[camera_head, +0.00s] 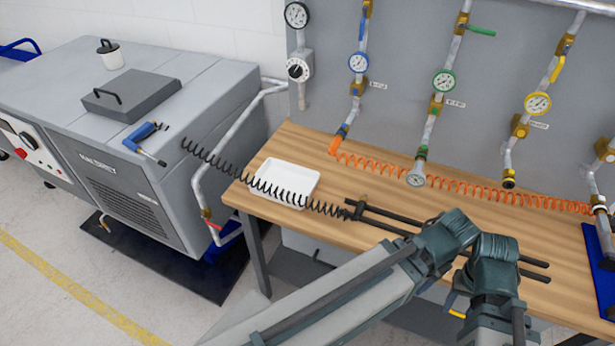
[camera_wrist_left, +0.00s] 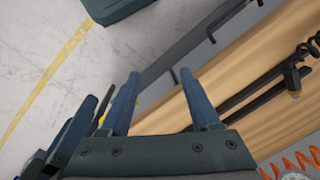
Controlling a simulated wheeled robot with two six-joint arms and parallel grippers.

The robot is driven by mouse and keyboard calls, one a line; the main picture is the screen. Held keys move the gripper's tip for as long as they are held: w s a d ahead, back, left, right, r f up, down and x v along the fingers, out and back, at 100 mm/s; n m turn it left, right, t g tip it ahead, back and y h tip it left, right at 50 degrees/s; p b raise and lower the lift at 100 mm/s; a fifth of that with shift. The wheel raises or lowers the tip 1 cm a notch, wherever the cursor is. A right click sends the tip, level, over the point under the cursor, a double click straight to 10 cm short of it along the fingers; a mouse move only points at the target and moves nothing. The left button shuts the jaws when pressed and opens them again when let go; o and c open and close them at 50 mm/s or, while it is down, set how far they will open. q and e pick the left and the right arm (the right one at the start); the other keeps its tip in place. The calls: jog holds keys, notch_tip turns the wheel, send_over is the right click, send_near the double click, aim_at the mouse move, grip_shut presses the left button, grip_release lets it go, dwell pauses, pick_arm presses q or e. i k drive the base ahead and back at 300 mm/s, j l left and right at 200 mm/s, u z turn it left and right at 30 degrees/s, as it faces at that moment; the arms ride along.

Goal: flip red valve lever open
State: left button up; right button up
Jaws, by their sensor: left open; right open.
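The red valve lever (camera_head: 213,225) sits at a brass valve on the silver pipe beside the grey machine, left of the workbench, in the head view. It is small there, and its exact angle is hard to tell. My left gripper (camera_wrist_left: 163,88) is open and empty in the left wrist view, its two blue fingers apart over the floor and bench front edge. My right gripper is mostly hidden behind my arms in the head view; blue finger-like parts (camera_wrist_left: 70,130) show at the left of the left wrist view. Both grippers are well right of the lever.
The wooden workbench (camera_head: 340,238) holds a white tray (camera_head: 284,184), dark rods (camera_head: 375,222) and coiled hoses. Gauges and pipes line the grey panel (camera_head: 400,30) behind. The grey machine (camera_head: 135,110) stands left. The floor (camera_head: 50,300) is clear at front left.

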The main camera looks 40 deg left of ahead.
aim_at(214, 226)
jog(key=j+u, duration=0.1)
jog(key=u, duration=1.95)
jog(key=i+j, duration=0.4)
